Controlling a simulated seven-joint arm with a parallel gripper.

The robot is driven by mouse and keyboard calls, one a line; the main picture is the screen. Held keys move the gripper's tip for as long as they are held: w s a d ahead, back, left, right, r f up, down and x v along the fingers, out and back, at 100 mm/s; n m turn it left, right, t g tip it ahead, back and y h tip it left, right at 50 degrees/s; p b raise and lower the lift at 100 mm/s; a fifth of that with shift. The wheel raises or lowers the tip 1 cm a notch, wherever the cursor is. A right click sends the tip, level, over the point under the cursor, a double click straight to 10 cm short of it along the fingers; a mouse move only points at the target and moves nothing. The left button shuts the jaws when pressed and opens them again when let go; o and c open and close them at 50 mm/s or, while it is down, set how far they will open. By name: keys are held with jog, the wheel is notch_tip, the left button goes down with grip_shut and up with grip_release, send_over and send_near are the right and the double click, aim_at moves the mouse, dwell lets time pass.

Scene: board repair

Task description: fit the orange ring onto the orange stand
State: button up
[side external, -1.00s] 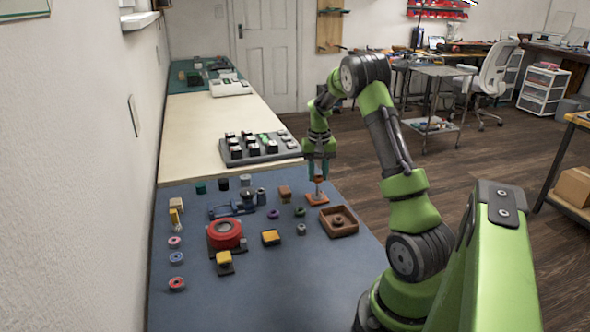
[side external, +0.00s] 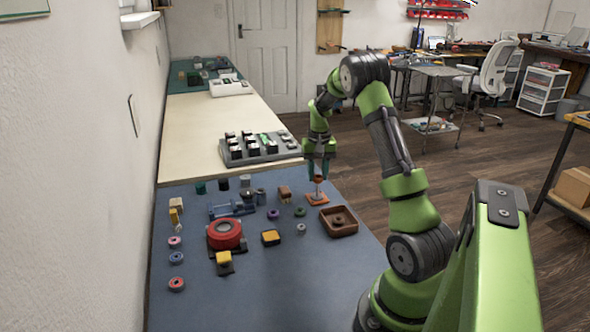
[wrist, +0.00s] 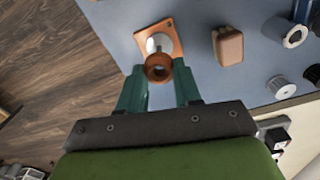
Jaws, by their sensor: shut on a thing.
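The orange ring (wrist: 158,68) is between the fingertips of my gripper (wrist: 160,80) in the wrist view, with its hole showing. In the side view the ring (side external: 318,180) is a small orange spot at the tips of my gripper (side external: 318,176). The orange stand (side external: 313,199) is a flat square base with a pale upright peg, on the blue mat below the gripper. In the wrist view the stand (wrist: 172,28) lies just beyond the ring. The ring is above the base near the peg's top; I cannot tell if it is around the peg.
A brown tray (side external: 352,229) sits to the right of the stand. A brown block (wrist: 228,46) stands close by, with a blue-grey cylinder (wrist: 287,31) beyond it. Several small rings and a red round device (side external: 226,236) lie to the left.

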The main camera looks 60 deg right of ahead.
aim_at(317, 183)
dwell(0.3)
jog(key=shift+f, duration=2.05)
jog(key=shift+f, duration=0.55)
jog(key=o, duration=0.7)
jog(key=shift+r, duration=5.5)
